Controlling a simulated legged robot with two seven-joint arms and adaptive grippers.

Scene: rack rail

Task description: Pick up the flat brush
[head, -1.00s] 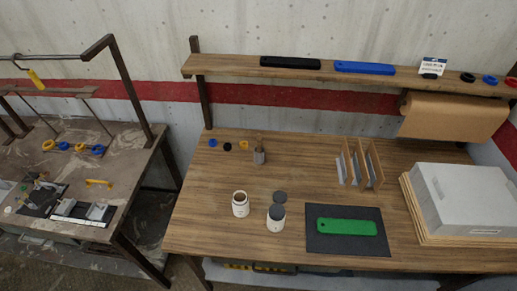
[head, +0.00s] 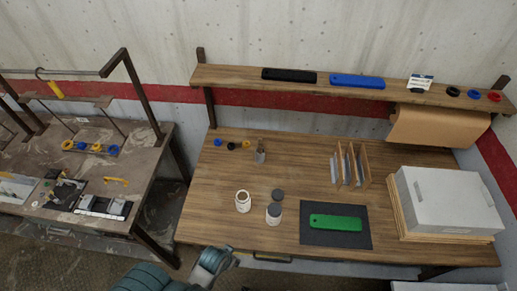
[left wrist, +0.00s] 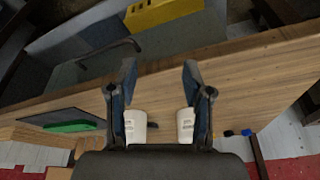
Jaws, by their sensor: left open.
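The flat brush (head: 260,152), with a brown handle and a grey lower part, stands or leans on the wooden workbench (head: 300,160) toward its back left. My left gripper (head: 232,256) is low in the head view at the bench's front edge. It is well in front of the brush and apart from it. In the left wrist view, the left gripper's two fingers (left wrist: 160,78) are spread with nothing between them. The brush cannot be made out in that view. My right gripper is not in view.
An open white jar (head: 243,203) and a second white jar (head: 273,214) stand between my gripper and the brush. Small coloured rings (head: 231,145) lie left of the brush. A green bar (head: 335,222) lies on a dark mat. A shelf (head: 300,82) runs above the bench's back.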

